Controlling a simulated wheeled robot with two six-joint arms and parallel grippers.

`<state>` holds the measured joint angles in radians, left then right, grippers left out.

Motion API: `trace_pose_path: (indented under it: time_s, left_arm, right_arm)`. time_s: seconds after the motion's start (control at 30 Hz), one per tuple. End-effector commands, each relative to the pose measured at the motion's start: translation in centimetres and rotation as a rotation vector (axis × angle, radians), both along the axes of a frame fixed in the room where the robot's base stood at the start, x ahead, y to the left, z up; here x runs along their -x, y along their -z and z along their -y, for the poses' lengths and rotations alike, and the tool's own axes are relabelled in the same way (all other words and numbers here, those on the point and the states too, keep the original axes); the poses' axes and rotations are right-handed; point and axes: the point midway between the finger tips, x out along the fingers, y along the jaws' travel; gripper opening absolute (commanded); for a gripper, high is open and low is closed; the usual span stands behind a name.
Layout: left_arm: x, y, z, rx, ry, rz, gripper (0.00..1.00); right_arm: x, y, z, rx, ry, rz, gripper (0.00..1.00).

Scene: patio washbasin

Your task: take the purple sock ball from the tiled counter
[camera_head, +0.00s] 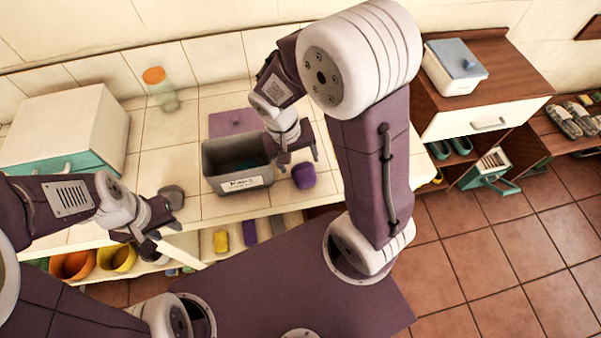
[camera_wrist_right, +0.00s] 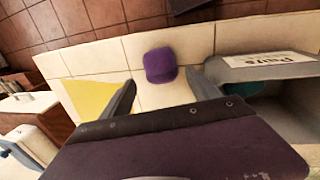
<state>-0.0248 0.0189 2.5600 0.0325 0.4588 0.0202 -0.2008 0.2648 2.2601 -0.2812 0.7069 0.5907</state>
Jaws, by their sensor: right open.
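The purple sock ball (camera_head: 303,175) lies on the tiled counter (camera_head: 205,128) just right of a grey bin (camera_head: 208,160) with a white label. In the right wrist view the sock ball (camera_wrist_right: 160,65) sits beyond and between the fingertips, apart from both. My right gripper (camera_head: 296,157) is open and empty above the counter beside the sock ball; its fingers (camera_wrist_right: 165,88) also show in the wrist view. My left gripper (camera_head: 160,240) is at the counter's front edge on the left; whether its jaws are open is unclear.
The grey bin (camera_wrist_right: 285,80) stands close beside my right finger. A purple square (camera_head: 238,121) lies behind the bin. A dark grey lump (camera_head: 172,196) is near my left gripper. A white box (camera_head: 65,125) and an orange-lidded jar (camera_head: 160,88) stand at the back left.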

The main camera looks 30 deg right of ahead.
Motion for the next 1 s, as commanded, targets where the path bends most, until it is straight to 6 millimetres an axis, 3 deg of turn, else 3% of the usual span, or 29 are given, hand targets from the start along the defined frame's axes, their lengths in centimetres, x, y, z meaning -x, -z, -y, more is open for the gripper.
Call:
trace_pose_path:
  time_s: [0.23,0.47,0.7,0.97,1.0]
  left_arm:
    - [0.0,0.4,0.0,0.000,0.000,0.000,0.36]
    - [0.0,0.5,0.0,0.000,0.000,0.000,0.36]
    - [0.0,1.2,0.0,0.000,0.000,0.000,0.36]
    - [0.0,1.2,0.0,0.000,0.000,0.000,0.36]
    - [0.0,1.2,0.0,0.000,0.000,0.000,0.36]
  right_arm:
    - [0.2,3.3,0.6,0.000,0.002,-0.004,0.71]
    - [0.2,4.5,0.9,0.000,0.001,-0.003,0.71]
    - [0.2,8.6,1.7,0.000,0.001,-0.003,0.71]
    - [0.1,8.9,1.7,-0.001,0.001,0.000,0.71]
    - [0.1,8.9,1.7,-0.001,0.001,0.000,0.62]
